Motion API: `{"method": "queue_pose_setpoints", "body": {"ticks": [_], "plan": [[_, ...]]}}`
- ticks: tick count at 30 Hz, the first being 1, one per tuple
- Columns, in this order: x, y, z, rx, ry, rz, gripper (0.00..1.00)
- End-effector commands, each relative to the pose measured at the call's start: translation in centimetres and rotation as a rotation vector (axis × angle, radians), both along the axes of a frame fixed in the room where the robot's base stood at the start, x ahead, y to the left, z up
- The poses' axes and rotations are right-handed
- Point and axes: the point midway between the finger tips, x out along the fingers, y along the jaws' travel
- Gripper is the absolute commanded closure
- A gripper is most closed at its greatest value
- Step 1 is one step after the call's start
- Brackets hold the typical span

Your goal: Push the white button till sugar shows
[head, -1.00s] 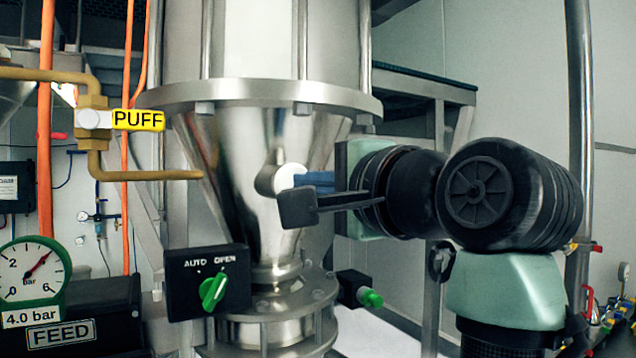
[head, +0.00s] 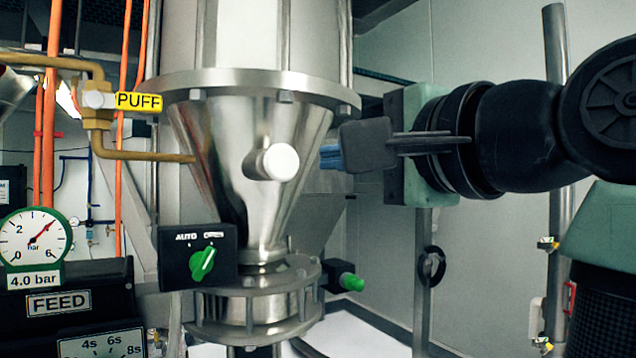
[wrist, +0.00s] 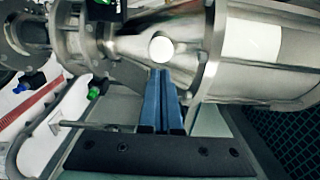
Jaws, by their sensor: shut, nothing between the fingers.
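A round white button face (head: 281,162) sits on a short metal stub on the front of the steel cone (head: 235,135). It also shows in the wrist view (wrist: 160,47), just beyond my fingertips. My gripper (head: 328,157) is shut and empty, to the right of this button in the head view, with a visible gap between them. Its blue fingers lie together in the wrist view (wrist: 160,73), pointing towards the button. A second round white knob (head: 97,99) is on the brass valve beside the yellow PUFF label (head: 138,101).
A green-rimmed gauge (head: 36,238) and a FEED box (head: 60,303) stand at left. A green-ended fitting (head: 350,282) juts out right of the lower flange (head: 255,331).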

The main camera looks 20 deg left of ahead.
Motion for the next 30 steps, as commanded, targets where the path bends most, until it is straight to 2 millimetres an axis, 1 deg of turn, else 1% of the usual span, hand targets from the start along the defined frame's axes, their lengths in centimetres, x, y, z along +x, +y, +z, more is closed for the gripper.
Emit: {"method": "queue_pose_setpoints", "body": {"ticks": [1, 3, 7, 30], "plan": [[-0.6, -0.7, -0.4, -0.001, -0.004, -0.001, 1.00], [-1.1, -1.4, -0.2, 0.000, -0.003, -0.001, 1.00], [-1.7, -2.2, -0.1, 0.000, -0.001, -0.001, 1.00], [-1.9, -2.3, 0.1, -0.001, 0.001, 0.001, 1.00]]}}
